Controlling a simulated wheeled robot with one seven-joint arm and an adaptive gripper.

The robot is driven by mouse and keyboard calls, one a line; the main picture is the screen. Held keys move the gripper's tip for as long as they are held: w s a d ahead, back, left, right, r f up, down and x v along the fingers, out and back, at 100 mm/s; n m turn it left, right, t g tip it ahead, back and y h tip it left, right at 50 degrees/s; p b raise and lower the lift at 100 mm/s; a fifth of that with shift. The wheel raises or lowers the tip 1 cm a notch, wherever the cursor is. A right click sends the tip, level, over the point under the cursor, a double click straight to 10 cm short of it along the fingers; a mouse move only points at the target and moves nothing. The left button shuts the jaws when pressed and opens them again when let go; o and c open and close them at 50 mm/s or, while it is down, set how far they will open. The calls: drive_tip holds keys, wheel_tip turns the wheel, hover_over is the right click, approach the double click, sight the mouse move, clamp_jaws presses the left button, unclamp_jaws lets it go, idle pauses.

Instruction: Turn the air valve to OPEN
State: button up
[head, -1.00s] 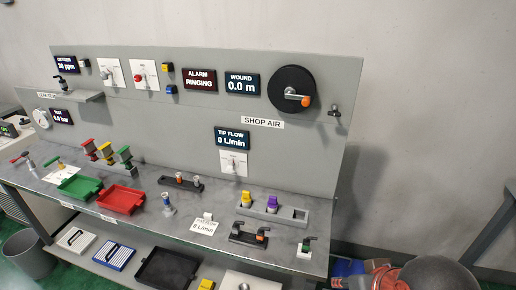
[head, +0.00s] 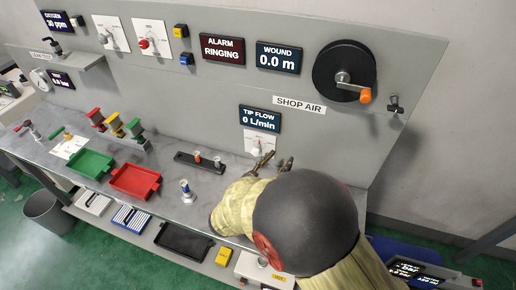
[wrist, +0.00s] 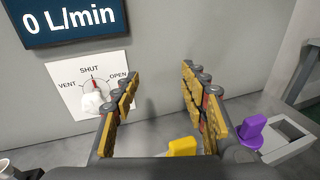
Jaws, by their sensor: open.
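The air valve is a white knob (wrist: 95,100) on a white plate (wrist: 90,82) marked VENT, SHUT and OPEN, set in the grey panel. Its red mark points up toward SHUT. The plate also shows in the head view (head: 260,143), under the TIP FLOW display (head: 260,118) reading 0 L/min. My gripper (wrist: 162,85) is open and empty. Its two yellow-padded fingers point toward the panel, just right of the knob and apart from it. In the head view my gripper (head: 274,162) is at the plate's lower right, and my arm hides the bench below.
A yellow piece (wrist: 182,147) and a purple piece (wrist: 252,130) stand below and to the right of my fingers. A black reel with an orange-knobbed crank (head: 343,72) and a small black fitting (head: 394,104) are higher on the panel, right of the valve.

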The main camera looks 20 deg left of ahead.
sight(255, 154)
drive_tip(key=a+f+n+y, duration=0.1)
drive_tip(key=a, duration=0.2)
drive_tip(key=s+a+f+n+t+y, duration=0.1)
drive_tip(key=a+n+y, duration=0.1)
drive_tip(key=a, duration=0.1)
drive_tip(key=s+a+f+n+t+y, duration=0.1)
drive_tip(key=a+n, duration=0.1)
drive_tip(key=a, duration=0.1)
drive_tip(key=shift+a+f+y, duration=0.25)
drive_tip(key=shift+f+y, duration=0.05)
drive_tip(key=w, duration=0.5)
drive_tip(key=w+b, duration=0.1)
drive_tip(key=w, duration=0.1)
drive_tip(key=shift+w+d, duration=0.15)
drive_tip(key=shift+d, duration=0.2)
drive_tip(key=c, duration=0.3)
drive_tip(key=c, duration=0.8)
clamp_jaws()
